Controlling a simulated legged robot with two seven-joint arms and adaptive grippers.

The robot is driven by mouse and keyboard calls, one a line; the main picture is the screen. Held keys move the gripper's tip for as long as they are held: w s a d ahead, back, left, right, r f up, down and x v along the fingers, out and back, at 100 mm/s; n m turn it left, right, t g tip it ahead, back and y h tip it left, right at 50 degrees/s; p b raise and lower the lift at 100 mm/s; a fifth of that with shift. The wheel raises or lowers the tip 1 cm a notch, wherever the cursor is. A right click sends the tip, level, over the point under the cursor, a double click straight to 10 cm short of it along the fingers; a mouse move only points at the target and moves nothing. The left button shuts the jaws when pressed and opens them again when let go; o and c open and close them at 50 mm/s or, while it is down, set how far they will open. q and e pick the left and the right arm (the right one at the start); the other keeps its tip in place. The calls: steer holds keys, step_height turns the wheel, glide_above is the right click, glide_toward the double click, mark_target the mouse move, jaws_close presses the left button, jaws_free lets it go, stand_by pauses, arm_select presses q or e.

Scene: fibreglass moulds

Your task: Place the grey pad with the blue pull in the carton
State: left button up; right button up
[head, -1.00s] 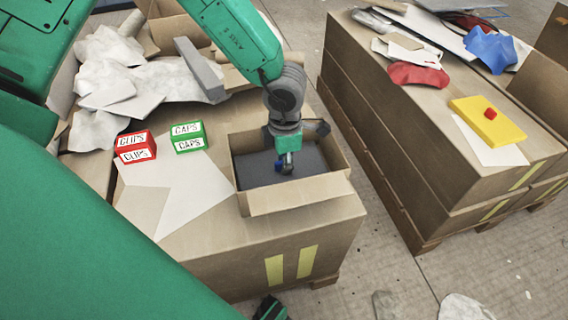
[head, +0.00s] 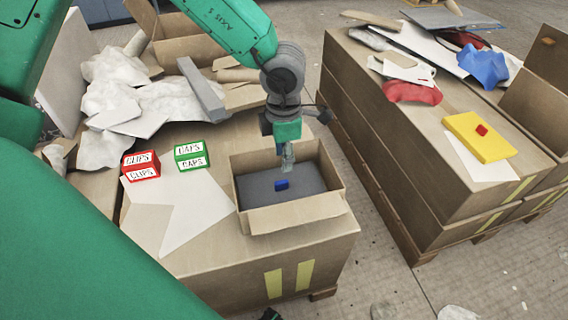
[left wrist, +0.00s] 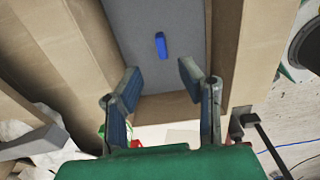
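The grey pad (head: 257,190) lies flat inside the open carton (head: 298,217), with its blue pull (head: 281,185) facing up. In the left wrist view the pad (left wrist: 185,25) and its blue pull (left wrist: 160,45) show beyond my fingertips. My left gripper (head: 288,162) is above the carton, clear of the pull. In the left wrist view its two fingers (left wrist: 160,80) stand wide apart with nothing between them. A dark sliver at the bottom edge of the head view may be my right gripper (head: 270,315); its fingers are not visible.
A red CLIPS box (head: 141,166) and a green CAPS box (head: 190,156) stand left of the carton. White sheets and a grey bar (head: 201,89) lie behind. A yellow pad with a red pull (head: 477,137) lies on the right-hand stack, across a floor gap.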

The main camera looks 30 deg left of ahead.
arm_select(q)
steer(key=shift+a+r, duration=0.2)
steer(key=shift+r, duration=0.4)
steer(key=shift+a+r, duration=0.15)
steer(key=shift+r, duration=0.4)
steer(key=shift+d, duration=0.2)
